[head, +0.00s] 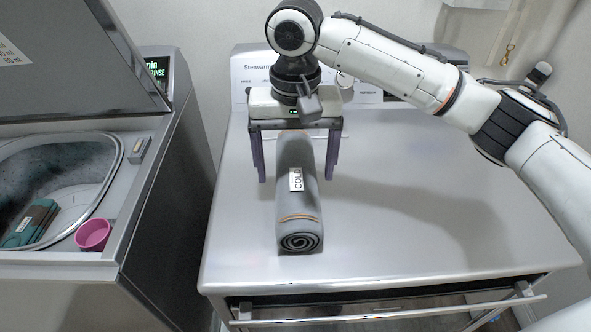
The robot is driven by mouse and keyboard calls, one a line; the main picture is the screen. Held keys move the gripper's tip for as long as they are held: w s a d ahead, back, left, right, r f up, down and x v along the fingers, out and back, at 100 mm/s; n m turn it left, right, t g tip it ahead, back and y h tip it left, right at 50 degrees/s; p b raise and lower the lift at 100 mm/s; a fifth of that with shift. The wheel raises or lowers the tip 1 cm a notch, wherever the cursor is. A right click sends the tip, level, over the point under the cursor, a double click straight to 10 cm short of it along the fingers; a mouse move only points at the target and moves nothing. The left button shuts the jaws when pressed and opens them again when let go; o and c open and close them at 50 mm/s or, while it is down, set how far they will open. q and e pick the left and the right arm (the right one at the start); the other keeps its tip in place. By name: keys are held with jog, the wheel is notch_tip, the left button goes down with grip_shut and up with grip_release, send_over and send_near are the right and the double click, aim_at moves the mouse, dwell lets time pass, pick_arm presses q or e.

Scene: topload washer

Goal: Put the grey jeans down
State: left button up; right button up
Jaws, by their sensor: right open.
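The grey jeans (297,215) are a rolled grey bundle with a white "COLD" label and an orange band near the front end. They lie on the steel top of the appliance (420,220) in the head view, with the spiral end facing me. My right gripper (297,172) is over the far part of the roll, pointing down. Its two fingers stand apart, one on each side of the roll, with visible gaps. My left gripper is not in view.
At left stands an open topload washer (160,205) with its lid raised. A folded teal and brown cloth (30,223) lies in its tub, and a pink cup (93,235) stands by the tub's edge. The steel top is clear to the right of the roll.

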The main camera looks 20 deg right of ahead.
notch_tip(320, 180, up, 11)
dwell(0.3)
jog(key=shift+f, duration=0.1)
dwell(1.3)
